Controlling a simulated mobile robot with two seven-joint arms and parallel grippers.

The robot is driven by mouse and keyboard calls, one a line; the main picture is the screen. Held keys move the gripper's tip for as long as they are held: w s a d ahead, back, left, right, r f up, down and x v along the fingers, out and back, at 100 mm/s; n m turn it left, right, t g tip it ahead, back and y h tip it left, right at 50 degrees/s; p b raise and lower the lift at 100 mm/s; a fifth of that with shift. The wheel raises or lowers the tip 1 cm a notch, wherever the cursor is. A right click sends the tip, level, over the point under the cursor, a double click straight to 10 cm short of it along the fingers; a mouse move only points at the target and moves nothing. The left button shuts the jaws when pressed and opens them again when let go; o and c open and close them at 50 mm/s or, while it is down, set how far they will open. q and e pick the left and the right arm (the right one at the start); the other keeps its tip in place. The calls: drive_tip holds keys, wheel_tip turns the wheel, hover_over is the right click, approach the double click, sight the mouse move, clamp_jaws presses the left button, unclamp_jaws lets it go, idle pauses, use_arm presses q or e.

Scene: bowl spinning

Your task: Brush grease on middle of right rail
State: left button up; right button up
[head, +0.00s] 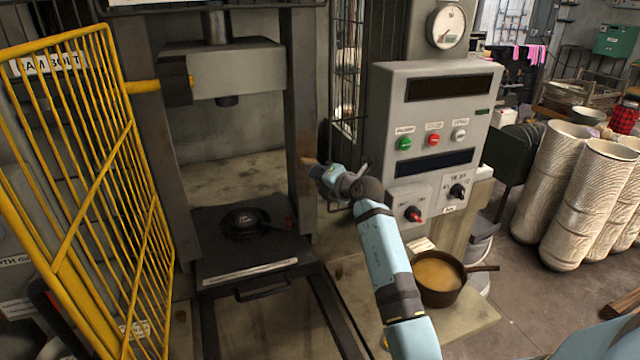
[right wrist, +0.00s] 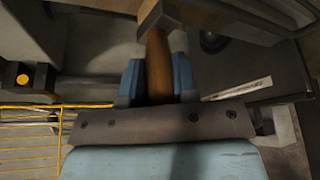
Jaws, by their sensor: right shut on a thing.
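The right rail (head: 298,90) is the dark upright post on the right side of the press, with a brownish tint along its right part. My right gripper (head: 322,171) is beside the rail at about mid-height. In the right wrist view its blue fingers (right wrist: 157,82) are shut on the brown wooden handle of a brush (right wrist: 157,60). The brush's far end lies at the top edge there, and its bristles cannot be made out. In the head view a small tan part of the brush (head: 309,161) overlaps the rail's edge; contact is unclear. My left gripper is not in view.
A pan of yellow-brown grease (head: 438,272) stands below right of my arm. A control panel (head: 440,130) rises right of the rail. The open yellow cage door (head: 90,190) is at left. A round black die (head: 243,222) sits on the press bed (head: 215,262).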

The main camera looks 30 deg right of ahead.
wheel_tip(320, 180, up, 12)
drive_tip(key=shift+r, duration=0.25)
idle(1.6)
drive_tip(key=s+a, duration=0.2)
drive_tip(key=s, duration=0.6)
drive_tip(key=shift+s, duration=0.25)
drive_tip(key=shift+w+f, duration=0.1)
idle(0.8)
drive_tip(key=w+d, duration=0.1)
drive_tip(key=w, duration=0.5)
drive_tip(key=shift+w+d, duration=0.25)
drive_tip(key=shift+d, duration=0.05)
drive_tip(key=shift+w+d, duration=0.25)
drive_tip(key=shift+w, duration=0.7)
idle(0.7)
